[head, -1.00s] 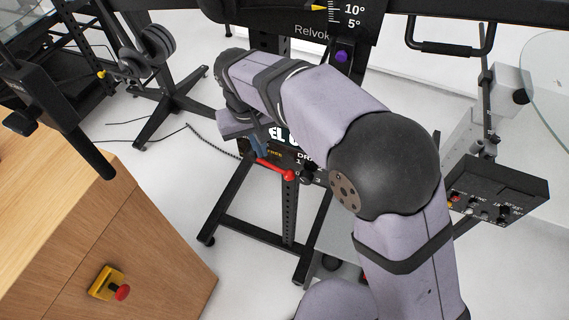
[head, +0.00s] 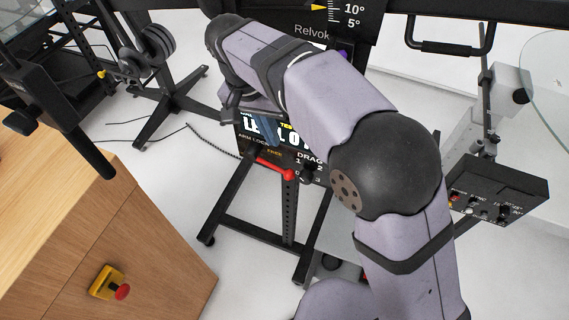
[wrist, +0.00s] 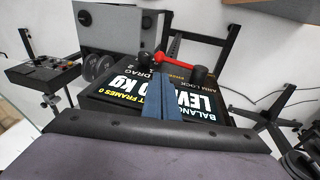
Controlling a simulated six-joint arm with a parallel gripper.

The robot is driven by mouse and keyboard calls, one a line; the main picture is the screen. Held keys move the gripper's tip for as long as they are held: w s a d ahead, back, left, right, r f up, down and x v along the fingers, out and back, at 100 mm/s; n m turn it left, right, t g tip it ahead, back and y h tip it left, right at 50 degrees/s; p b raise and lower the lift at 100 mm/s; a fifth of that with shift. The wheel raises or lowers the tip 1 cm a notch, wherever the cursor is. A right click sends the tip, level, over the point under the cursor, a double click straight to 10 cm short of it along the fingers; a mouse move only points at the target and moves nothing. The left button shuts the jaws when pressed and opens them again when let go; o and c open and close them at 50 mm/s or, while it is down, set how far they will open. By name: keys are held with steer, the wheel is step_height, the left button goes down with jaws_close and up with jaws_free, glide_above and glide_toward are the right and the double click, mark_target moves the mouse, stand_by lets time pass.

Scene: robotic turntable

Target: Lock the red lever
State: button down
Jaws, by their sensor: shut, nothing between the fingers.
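The red lever (head: 275,169) is on the lower front of a black panel (head: 248,131) marked ARM LOCK, FREE and DRAG. It slopes down to the right and ends in a round red knob. In the wrist view the red lever (wrist: 190,37) shows beyond the fingertips, along the panel's far edge. My gripper (head: 271,128) has blue fingers, partly hidden by my arm, and is above the lever in the head view. In the wrist view my gripper (wrist: 153,98) is shut and empty over the panel's lettering, apart from the lever.
A black control box (head: 495,190) stands at right. A wooden cabinet (head: 150,235) with a red button (head: 122,292) stands at left.

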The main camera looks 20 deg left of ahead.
mark_target(287, 172)
steer(key=shift+f, duration=0.1)
steer(key=p+x, duration=0.4)
steer(key=x, duration=0.9)
steer(key=shift+f+p, duration=0.25)
steer(key=shift+p, duration=0.05)
steer(key=shift+w+f, duration=0.1)
steer(key=shift+f, duration=0.05)
